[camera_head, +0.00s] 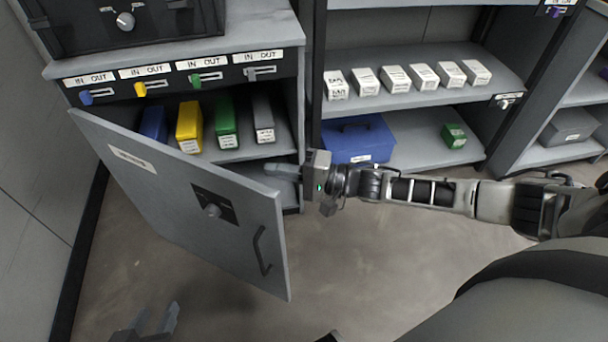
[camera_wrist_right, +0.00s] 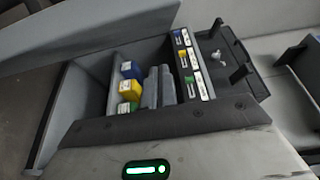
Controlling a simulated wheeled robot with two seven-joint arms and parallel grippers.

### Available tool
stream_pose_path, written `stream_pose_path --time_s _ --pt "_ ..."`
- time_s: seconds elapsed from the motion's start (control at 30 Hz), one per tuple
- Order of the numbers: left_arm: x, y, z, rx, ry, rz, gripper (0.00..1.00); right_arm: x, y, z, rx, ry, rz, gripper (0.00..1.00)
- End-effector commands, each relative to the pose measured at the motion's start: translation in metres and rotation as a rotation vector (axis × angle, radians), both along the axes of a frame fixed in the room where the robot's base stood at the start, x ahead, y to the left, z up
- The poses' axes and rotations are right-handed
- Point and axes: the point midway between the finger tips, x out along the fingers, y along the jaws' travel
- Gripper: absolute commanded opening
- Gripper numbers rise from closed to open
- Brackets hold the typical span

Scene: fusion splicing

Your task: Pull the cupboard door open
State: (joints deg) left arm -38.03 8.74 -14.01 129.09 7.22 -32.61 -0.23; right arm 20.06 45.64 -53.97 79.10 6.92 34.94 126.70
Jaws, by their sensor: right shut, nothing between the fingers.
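The grey cupboard door (camera_head: 180,190) stands swung well open, with its hinge side at the left. The fingers also show in the right wrist view (camera_wrist_right: 158,86), in front of the cupboard interior, with the door (camera_wrist_right: 95,35) at the upper left. I cannot tell whether they touch the door. My left gripper (camera_head: 155,320) is low at the left, open and empty.
Blue, yellow (camera_head: 189,127), green and grey binders stand inside the cupboard, below a strip of IN/OUT sliders (camera_head: 146,71). The shelf unit to the right holds several white boxes, a blue case (camera_head: 357,138) and a green box (camera_head: 453,135). The floor (camera_head: 370,250) in front is clear.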

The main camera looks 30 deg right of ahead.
Motion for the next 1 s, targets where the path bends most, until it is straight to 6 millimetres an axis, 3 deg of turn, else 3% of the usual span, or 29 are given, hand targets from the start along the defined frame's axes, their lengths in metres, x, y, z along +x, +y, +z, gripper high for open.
stream_pose_path --time_s 0.27,0.77,0.87,1.0 --pt "-0.001 0.001 0.008 0.0 -0.013 0.003 0.36 -0.022 0.028 0.0 0.002 0.001 0.001 0.0" --pt "0.0 0.002 0.01 0.001 -0.018 0.006 0.36 -0.025 0.033 0.0 0.001 0.0 -0.002 0.0" --pt "0.0 0.002 0.013 0.003 -0.021 0.007 0.36 -0.027 0.042 0.001 0.005 0.001 -0.007 0.0" --pt "0.0 0.004 0.023 0.007 -0.035 0.012 0.36 -0.033 0.069 0.003 0.01 0.004 -0.03 0.0"
